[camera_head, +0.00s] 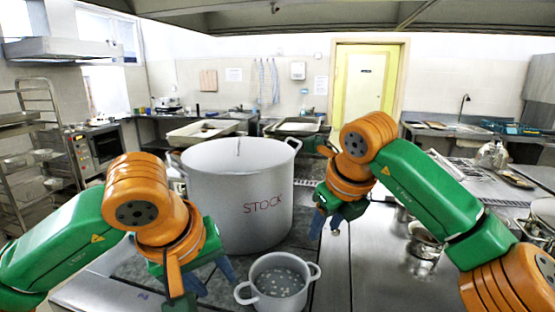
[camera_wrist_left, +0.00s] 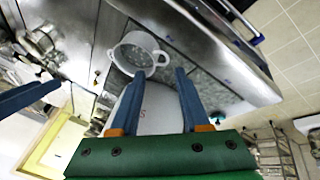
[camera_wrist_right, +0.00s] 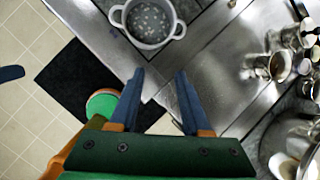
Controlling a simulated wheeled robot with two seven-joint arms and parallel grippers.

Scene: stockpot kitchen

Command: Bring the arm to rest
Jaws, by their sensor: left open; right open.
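The large grey stockpot (camera_head: 238,190), marked STOCK in red, stands upright on the dark counter section in the head view. A small two-handled pot (camera_head: 262,300) with pale bits in liquid stands in front of it. My left gripper (camera_head: 212,284) is open and empty, left of the small pot and in front of the stockpot. My right gripper (camera_head: 327,228) is open and empty, above the counter right of the stockpot. The small pot also shows beyond the fingertips in the left wrist view (camera_wrist_left: 122,62) and right wrist view (camera_wrist_right: 128,30).
Steel counter (camera_head: 375,270) is clear in front of my right gripper. Metal pots and cups (camera_head: 424,240) stand to the right. Pale trays (camera_head: 200,131) stand behind the stockpot. A rack (camera_head: 45,150) is at far left. A black mat (camera_wrist_right: 75,85) lies on the floor.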

